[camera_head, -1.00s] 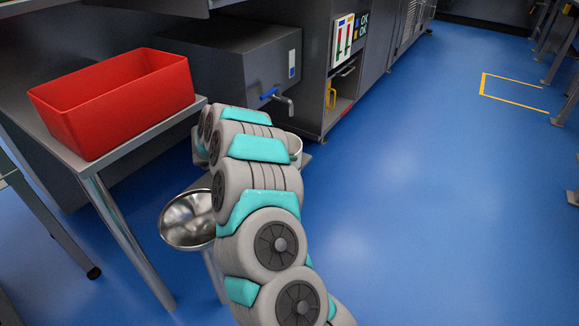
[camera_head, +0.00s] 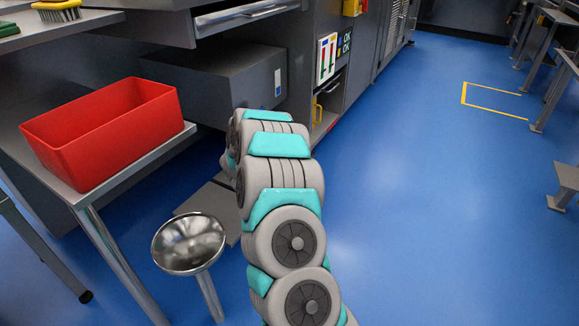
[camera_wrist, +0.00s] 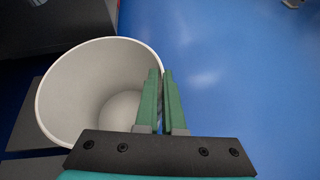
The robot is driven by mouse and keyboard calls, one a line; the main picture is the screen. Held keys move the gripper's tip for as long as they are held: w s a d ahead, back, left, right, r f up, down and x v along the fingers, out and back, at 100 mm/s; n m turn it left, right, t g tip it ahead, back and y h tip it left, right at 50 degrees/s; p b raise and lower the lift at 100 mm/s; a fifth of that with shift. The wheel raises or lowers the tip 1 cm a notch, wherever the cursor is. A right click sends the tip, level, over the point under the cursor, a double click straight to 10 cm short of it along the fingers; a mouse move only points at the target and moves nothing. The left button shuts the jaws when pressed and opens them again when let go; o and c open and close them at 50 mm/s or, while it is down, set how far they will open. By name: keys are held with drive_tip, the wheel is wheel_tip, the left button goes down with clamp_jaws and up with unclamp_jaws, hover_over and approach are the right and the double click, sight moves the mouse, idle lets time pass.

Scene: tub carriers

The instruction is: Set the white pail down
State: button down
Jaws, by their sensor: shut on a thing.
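The white pail (camera_wrist: 90,85) is in the wrist view, left of centre, and I look down into its empty inside. My gripper (camera_wrist: 162,75) is shut on the pail's right rim, with one green finger inside and one outside the wall. In the head view the pail and my gripper are hidden behind my arm. Dark grey flat plates (camera_wrist: 28,120) show at the pail's left and below it in the wrist view. I cannot tell whether the pail touches them.
A red tub (camera_head: 110,130) stands on a metal table (camera_head: 68,188) at left. A steel bowl on a post (camera_head: 188,243) stands in front of grey floor plates (camera_head: 205,203). A grey cabinet (camera_head: 220,85) is behind. Blue floor is open at right.

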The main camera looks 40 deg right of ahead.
drive_tip(key=w+d+f+p, duration=0.1)
drive_tip(key=w+d+f, duration=0.3)
drive_tip(key=w, duration=0.5)
drive_tip(key=shift+d+f, duration=0.2)
drive_tip(key=shift+d, duration=0.55)
drive_tip(key=shift+f+b, duration=0.2)
drive_tip(key=shift+b, duration=0.1)
drive_tip(key=c, duration=1)
unclamp_jaws()
drive_tip(key=shift+c, duration=0.2)
drive_tip(key=shift+r, duration=0.15)
drive_tip(key=v, duration=1.2)
